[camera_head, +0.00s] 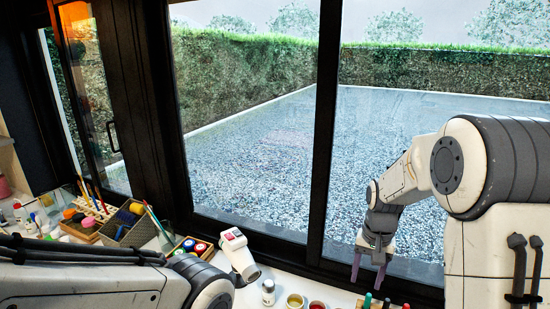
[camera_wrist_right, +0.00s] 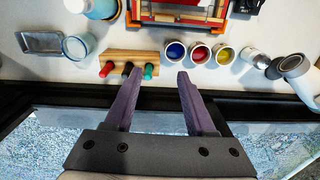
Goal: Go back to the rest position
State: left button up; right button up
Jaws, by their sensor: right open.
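My right gripper (camera_head: 367,282) hangs at the end of my right arm, in front of the window at the right of the head view. Its two purple fingers point down and are apart. In the right wrist view the open fingers (camera_wrist_right: 160,72) have nothing between them and show over the window-side edge of the table. My left arm (camera_head: 90,285) comes in low from the left in the head view. I cannot see my left gripper's fingers in either view.
A wooden stand (camera_wrist_right: 122,57) with several coloured handles shows near the fingertips in the wrist view, beside paint cups (camera_wrist_right: 200,54). A red-and-black frame (camera_wrist_right: 182,14) lies beyond. A dark crate (camera_head: 122,229) stands at left in the head view. The window (camera_head: 260,130) runs behind the table.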

jog(key=s+a+r+n, duration=0.2)
jog(key=s+a+n, duration=0.2)
jog(key=s+a, duration=0.3)
jog(key=s+a+r+n, duration=0.3)
jog(key=s+a, duration=0.2)
jog(key=a, duration=0.4)
jog(key=s+a+n, duration=0.3)
jog(key=s+n, duration=0.2)
jog(key=s, duration=0.8)
jog(key=shift+a+f+n+y, duration=0.2)
jog(key=shift+a+n+y, duration=0.1)
jog(key=shift+y, duration=0.1)
jog(key=shift+s, duration=0.15)
